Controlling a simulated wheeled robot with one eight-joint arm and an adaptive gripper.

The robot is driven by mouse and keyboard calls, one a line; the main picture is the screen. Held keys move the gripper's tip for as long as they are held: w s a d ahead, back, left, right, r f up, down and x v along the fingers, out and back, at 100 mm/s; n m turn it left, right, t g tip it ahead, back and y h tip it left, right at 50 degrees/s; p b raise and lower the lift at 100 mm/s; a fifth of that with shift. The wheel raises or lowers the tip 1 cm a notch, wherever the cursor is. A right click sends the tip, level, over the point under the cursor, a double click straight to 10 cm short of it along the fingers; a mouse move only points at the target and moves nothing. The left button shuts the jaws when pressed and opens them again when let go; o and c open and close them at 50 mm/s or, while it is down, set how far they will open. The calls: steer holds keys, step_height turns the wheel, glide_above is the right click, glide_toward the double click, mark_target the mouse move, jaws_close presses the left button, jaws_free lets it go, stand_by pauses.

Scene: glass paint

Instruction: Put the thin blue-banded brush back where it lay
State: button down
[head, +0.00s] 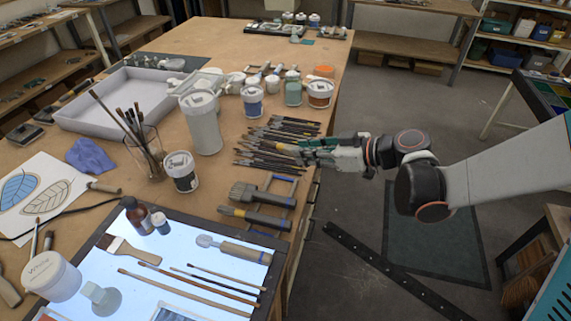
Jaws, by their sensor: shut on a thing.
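A row of thin dark brushes (262,157) lies side by side near the table's right edge. My gripper (302,149) reaches in from the right, low over the right-hand ends of this row. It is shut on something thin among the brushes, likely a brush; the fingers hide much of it. I cannot make out a blue band at this size, nor tell whether the held thing touches the table or its neighbours.
Wide brushes (250,195) lie just in front of the row. Paint jars (292,91) and a tall white container (202,125) stand behind and left. A glass of brushes (147,160) stands farther left. A lit panel (190,278) with more brushes fills the front.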

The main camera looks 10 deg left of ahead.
mark_target(286, 187)
steer(key=s+a+n+g, duration=0.1)
steer(key=s+a, duration=0.1)
steer(key=s+a+n+g, duration=0.2)
steer(key=shift+a+f+y+b, duration=0.2)
steer(key=shift+a+y+b, duration=0.1)
steer(key=shift+a+b, duration=0.1)
steer(key=shift+f+b, duration=1.55)
steer(key=shift+f, duration=0.8)
steer(key=shift+d+f+b, duration=0.1)
steer(key=shift+f+b, duration=0.4)
steer(key=shift+b, duration=0.15)
steer(key=c, duration=1.4)
jaws_free()
steer(key=v, duration=1.2)
steer(key=shift+w, duration=0.1)
